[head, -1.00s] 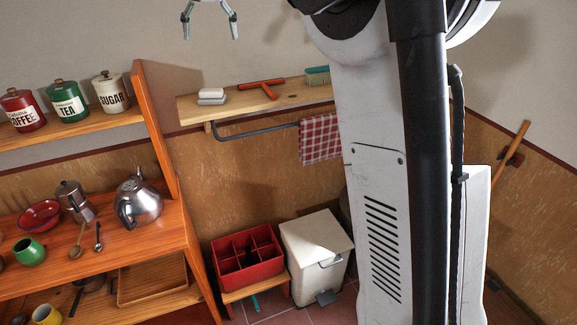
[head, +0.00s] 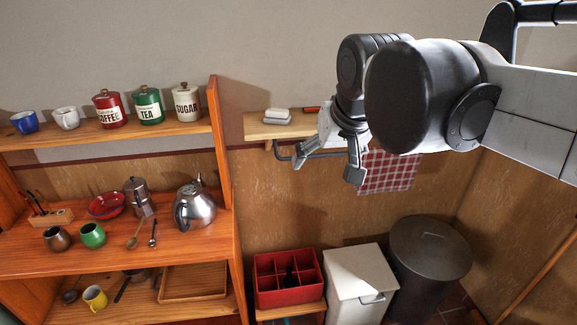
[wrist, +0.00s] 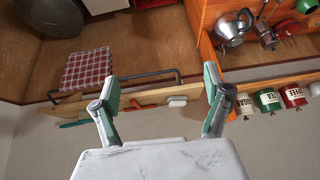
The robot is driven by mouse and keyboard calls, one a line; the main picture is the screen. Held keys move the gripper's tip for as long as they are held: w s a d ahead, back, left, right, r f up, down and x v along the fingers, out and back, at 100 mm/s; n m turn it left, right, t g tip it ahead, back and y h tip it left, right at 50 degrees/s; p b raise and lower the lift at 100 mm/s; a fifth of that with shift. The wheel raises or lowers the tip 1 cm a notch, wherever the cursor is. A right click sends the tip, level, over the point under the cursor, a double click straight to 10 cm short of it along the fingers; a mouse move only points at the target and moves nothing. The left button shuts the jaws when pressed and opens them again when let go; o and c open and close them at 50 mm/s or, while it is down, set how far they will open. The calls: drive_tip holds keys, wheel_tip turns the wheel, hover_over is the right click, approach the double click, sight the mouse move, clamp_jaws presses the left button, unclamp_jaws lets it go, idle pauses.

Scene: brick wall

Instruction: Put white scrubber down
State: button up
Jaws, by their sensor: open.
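A small white block (head: 278,113), which looks like the white scrubber, rests on a pale grey piece on the wooden wall shelf (head: 258,131). It also shows in the wrist view (wrist: 177,101), between the open fingers and beyond them. My gripper (head: 329,170) is open and empty, to the right of the block and in front of the shelf in the head view. In the wrist view its two green-padded fingers (wrist: 161,88) are spread wide with nothing between the tips. My arm hides the right part of the shelf in the head view.
A metal rail (head: 284,156) runs under the shelf, with a red checked cloth (head: 389,174) on it. An orange-red tool (wrist: 142,105) lies beside the block. A tall wooden rack (head: 222,170) with canisters and a kettle (head: 195,208) stands left. Bins and a red caddy stand below.

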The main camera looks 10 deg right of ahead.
drive_tip(key=s+f+t, duration=0.1)
drive_tip(key=s+f, duration=0.9)
drive_tip(key=f, duration=0.1)
drive_tip(key=shift+s+n, duration=0.2)
drive_tip(key=shift+n, duration=0.2)
wheel_tip(320, 180, down, 14)
drive_tip(key=b, duration=1.4)
drive_tip(key=shift+r, duration=0.2)
drive_tip(key=c, duration=0.7)
